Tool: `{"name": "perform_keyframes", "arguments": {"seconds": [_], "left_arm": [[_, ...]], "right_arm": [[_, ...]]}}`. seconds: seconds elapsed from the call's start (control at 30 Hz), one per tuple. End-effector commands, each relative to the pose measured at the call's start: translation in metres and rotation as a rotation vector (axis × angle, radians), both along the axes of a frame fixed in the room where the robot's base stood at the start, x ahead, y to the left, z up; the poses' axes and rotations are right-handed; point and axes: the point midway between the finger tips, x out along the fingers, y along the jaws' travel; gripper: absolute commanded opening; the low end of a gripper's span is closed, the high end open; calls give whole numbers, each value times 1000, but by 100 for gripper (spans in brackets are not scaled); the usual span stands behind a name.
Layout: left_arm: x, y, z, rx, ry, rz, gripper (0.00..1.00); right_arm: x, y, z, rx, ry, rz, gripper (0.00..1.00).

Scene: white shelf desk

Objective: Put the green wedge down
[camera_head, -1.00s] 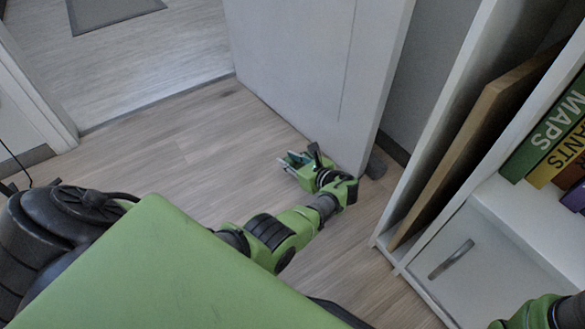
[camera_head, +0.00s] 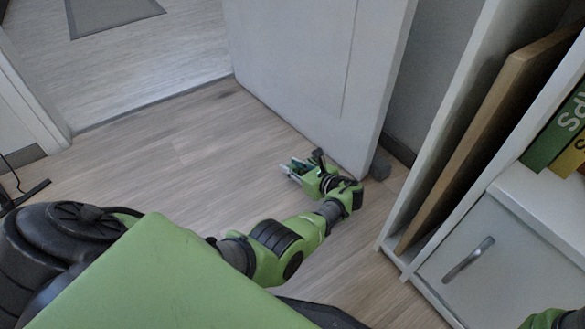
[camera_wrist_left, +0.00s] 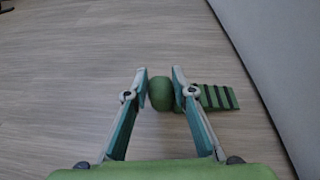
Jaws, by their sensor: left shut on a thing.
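The green wedge (camera_wrist_left: 217,97) shows in the left wrist view, with a ribbed, sloping part to the right and a rounded green end (camera_wrist_left: 161,93) between my fingertips. My left gripper (camera_wrist_left: 160,90) is shut on that rounded end. In the head view my left gripper (camera_head: 292,168) is low over the wood floor, close to the door's lower edge. I cannot make out the wedge clearly there, nor whether it touches the floor. My right gripper is not in view; only a bit of green right arm shows at the lower right corner.
A grey door (camera_head: 300,70) stands open beside my left gripper, with a small dark grey block (camera_head: 380,166) at its foot. A white shelf desk (camera_head: 463,225) with a drawer, a wooden board (camera_head: 480,140) and books is at the right. The floor (camera_head: 190,165) left of the gripper is clear.

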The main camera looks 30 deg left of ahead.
Motion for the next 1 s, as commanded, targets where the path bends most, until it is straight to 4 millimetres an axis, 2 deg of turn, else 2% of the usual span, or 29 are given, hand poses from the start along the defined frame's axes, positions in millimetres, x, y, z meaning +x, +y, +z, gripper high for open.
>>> {"name": "perform_keyframes", "arguments": {"seconds": [0.1,0.13,0.2,0.5,0.6,1.0], "left_arm": [[0,0,-4,0,-1,0,1],[0,0,-4,0,-1,0,26],[0,0,-3,-1,-1,0,40],[0,0,-3,-1,-1,0,40],[0,0,2,0,-1,0,40],[-17,-56,27,-2,0,-1,40]], "right_arm": [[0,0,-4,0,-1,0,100],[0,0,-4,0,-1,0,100],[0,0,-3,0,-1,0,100],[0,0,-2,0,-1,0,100],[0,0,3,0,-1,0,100],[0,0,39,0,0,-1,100]]}}
